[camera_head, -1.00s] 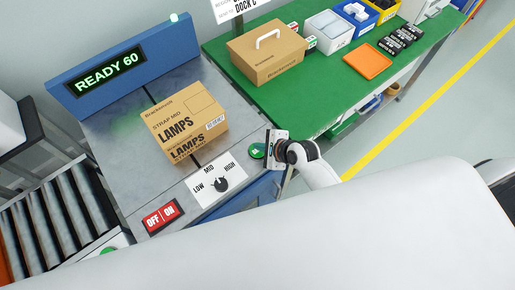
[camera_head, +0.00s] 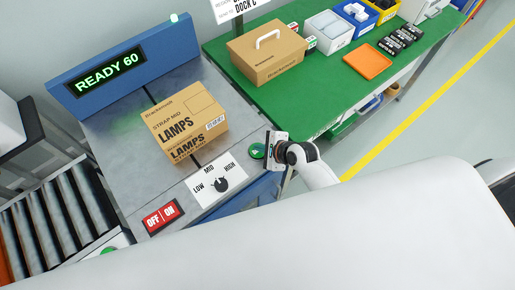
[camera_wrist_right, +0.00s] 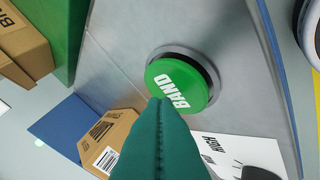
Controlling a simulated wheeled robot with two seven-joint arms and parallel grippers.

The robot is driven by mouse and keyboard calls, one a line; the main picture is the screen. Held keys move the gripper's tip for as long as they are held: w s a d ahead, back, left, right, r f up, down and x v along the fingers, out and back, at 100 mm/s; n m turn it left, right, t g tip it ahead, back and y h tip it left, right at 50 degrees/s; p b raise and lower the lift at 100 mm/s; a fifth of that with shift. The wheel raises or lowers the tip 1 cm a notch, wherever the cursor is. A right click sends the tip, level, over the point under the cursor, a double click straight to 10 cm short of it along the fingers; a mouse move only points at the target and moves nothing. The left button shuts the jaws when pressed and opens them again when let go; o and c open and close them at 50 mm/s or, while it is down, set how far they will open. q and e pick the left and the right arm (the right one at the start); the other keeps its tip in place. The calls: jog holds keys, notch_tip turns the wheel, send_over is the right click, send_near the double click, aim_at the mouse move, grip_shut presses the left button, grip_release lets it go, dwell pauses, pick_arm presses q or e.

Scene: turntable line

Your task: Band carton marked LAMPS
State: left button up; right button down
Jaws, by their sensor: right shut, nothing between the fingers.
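The tan carton marked LAMPS (camera_head: 185,122) sits on the grey machine top, with STRAP MID printed on it. The green BAND button (camera_head: 257,151) is at the machine's right edge; it also shows in the wrist view (camera_wrist_right: 178,84). My right gripper (camera_head: 268,152) is shut and empty beside the button. In the wrist view its teal fingertips (camera_wrist_right: 158,102) overlap the button's lower edge; I cannot tell whether they touch. The LOW/MID/HIGH dial (camera_head: 219,184) seems turned towards MID. The display (camera_head: 110,73) reads READY 60. My left gripper is not in view.
A red OFF/ON switch (camera_head: 163,217) is on the machine's front edge. A roller conveyor (camera_head: 62,217) lies at left. A green table (camera_head: 315,93) at right holds a handled carton (camera_head: 267,58), an orange tray (camera_head: 368,61) and bins. The machine top around the LAMPS carton is clear.

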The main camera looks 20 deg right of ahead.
jog(key=shift+f, duration=0.6)
dwell(0.9)
jog(key=shift+r, duration=0.1)
jog(key=shift+r+p, duration=0.85)
jog(key=shift+p, duration=0.2)
notch_tip(320, 180, up, 5)
jog(key=p, duration=0.6)
dwell(1.2)
